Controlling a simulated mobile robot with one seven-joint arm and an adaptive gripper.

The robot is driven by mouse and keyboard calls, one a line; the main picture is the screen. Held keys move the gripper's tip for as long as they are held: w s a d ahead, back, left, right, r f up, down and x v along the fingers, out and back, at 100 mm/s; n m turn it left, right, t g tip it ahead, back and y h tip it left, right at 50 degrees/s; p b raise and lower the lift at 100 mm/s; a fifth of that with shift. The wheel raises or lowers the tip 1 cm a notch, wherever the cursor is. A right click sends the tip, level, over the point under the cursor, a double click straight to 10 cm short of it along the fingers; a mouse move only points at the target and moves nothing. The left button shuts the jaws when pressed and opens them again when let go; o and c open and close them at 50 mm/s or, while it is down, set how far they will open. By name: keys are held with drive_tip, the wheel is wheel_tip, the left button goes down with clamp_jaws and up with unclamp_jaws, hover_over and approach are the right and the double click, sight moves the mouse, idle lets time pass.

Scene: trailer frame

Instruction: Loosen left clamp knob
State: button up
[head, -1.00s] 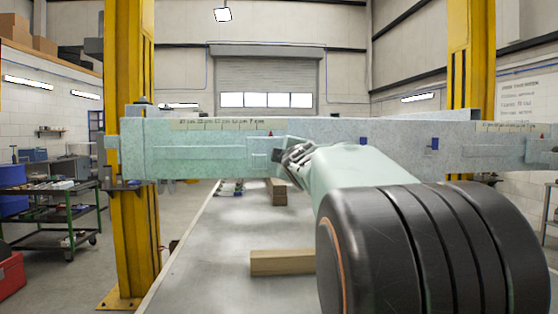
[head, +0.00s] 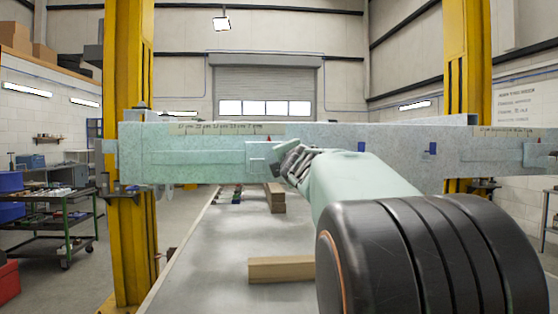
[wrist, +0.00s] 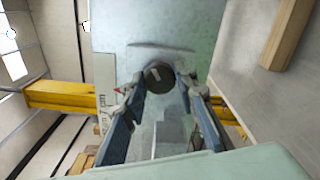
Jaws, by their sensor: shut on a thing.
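The left clamp knob (wrist: 158,77) is a dark round knob with a pale mark on its face, in the middle of the wrist view. My gripper (wrist: 163,84) has its two blue-grey fingers on either side of it and is shut on it. In the head view my gripper (head: 286,163) is at the front face of the long pale green beam (head: 200,160), at the right edge of a small clamp plate (head: 256,152) with a red pointer above it. The knob is hidden there behind my gripper.
Yellow posts (head: 128,200) stand at left and right of the beam. Wooden blocks (head: 280,269) lie on the grey table (head: 225,235) below. Blue tabs (head: 432,148) show on the beam to the right. A tool cart (head: 60,220) stands at the far left.

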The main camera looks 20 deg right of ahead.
drive_tip(key=shift+r, duration=0.15)
drive_tip(key=o, duration=1.2)
